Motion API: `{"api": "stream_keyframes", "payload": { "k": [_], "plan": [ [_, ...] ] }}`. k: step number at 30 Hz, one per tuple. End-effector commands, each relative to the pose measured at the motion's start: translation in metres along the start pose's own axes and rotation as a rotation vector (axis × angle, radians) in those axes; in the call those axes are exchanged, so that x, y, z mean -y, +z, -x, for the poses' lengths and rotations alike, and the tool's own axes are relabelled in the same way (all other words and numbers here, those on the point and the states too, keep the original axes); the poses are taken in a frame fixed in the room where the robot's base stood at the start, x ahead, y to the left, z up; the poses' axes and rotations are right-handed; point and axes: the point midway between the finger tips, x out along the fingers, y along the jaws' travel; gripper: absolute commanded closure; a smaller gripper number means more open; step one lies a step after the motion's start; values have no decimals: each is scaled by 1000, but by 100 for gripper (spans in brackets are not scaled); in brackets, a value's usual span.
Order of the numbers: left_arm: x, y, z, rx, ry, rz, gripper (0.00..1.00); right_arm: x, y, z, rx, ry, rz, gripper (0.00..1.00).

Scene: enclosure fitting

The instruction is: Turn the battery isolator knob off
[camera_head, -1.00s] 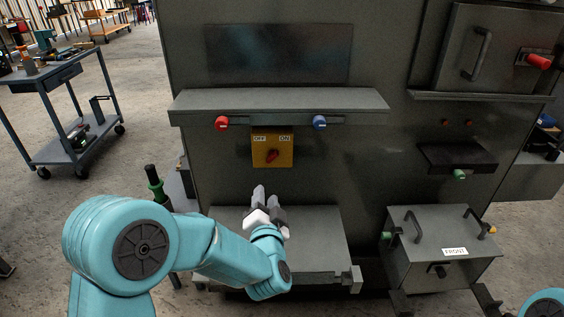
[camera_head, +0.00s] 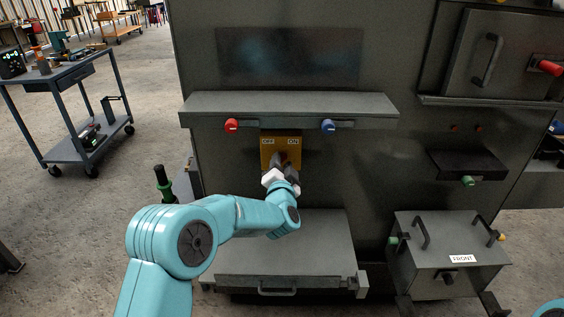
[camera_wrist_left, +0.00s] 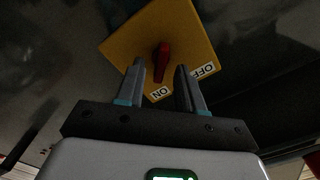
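The battery isolator's yellow plate (camera_head: 268,158) is on the dark cabinet front, under a grey ledge, with OFF and ON labels at its top. In the left wrist view the red knob (camera_wrist_left: 161,62) stands on the yellow plate (camera_wrist_left: 190,35), its lower end toward the ON label. My left gripper (camera_head: 285,163) is at the plate and mostly hides the knob in the head view. In the wrist view the left gripper's fingers (camera_wrist_left: 160,70) are apart with the knob between their tips; I see no clear contact. My right gripper is out of view.
Above the plate, the ledge (camera_head: 290,104) juts out with a red knob (camera_head: 231,125) and a blue knob (camera_head: 327,125) under it. A grey shelf (camera_head: 285,240) lies below. A box marked FRONT (camera_head: 450,230) stands at right, and a trolley (camera_head: 70,100) at left.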

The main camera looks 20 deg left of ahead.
Motion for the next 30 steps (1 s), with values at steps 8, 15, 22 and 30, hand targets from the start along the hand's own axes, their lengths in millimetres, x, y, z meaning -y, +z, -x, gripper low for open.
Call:
{"api": "stream_keyframes", "payload": {
  "k": [8,15,22,30],
  "plan": [
    [0,0,-10,1,0,0,63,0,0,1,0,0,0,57],
    [0,0,-9,0,0,0,95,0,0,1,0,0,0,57],
    [0,0,-9,0,0,3,100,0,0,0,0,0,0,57],
    [-1,1,-9,0,0,74,100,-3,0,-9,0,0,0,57]
  ]
}}
